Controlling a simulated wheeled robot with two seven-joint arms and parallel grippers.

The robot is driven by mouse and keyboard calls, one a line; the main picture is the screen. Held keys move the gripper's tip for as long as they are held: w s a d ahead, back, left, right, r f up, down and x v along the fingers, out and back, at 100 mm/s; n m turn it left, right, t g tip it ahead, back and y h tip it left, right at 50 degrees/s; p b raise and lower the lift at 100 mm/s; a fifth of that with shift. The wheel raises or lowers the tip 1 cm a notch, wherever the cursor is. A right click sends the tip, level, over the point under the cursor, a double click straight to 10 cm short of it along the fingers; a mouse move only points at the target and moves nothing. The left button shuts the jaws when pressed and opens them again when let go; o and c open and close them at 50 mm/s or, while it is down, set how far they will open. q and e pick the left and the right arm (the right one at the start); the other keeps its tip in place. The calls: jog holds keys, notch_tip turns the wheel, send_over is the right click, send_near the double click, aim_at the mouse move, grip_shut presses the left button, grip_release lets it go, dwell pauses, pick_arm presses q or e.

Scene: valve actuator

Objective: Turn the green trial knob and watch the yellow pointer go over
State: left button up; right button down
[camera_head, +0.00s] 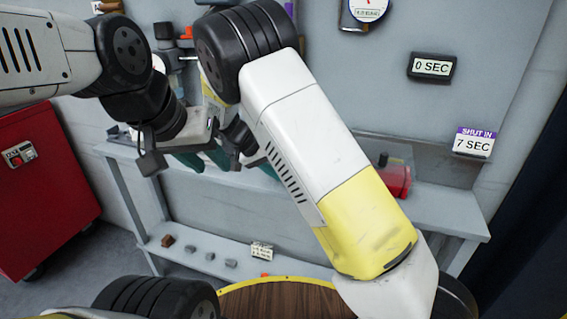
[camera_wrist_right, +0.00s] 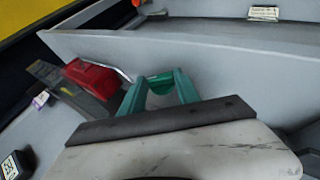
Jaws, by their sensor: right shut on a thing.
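In the right wrist view, the two teal fingers of my right gripper (camera_wrist_right: 160,88) close in on a small green piece (camera_wrist_right: 158,82), which looks like the green trial knob. They are shut on it, and the fingers hide much of it.
The grey bench (camera_head: 445,214) carries a red box (camera_head: 396,181) at right. A "0 SEC" display (camera_head: 432,67), a "SHUT IN 7 SEC" sign (camera_head: 474,143) and a dial (camera_head: 369,9) hang behind. A red cabinet (camera_head: 45,195) stands left; small blocks lie on the lower shelf.

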jog(key=shift+a, duration=0.1)
dwell(0.4)
jog(key=c, duration=0.9)
grip_release()
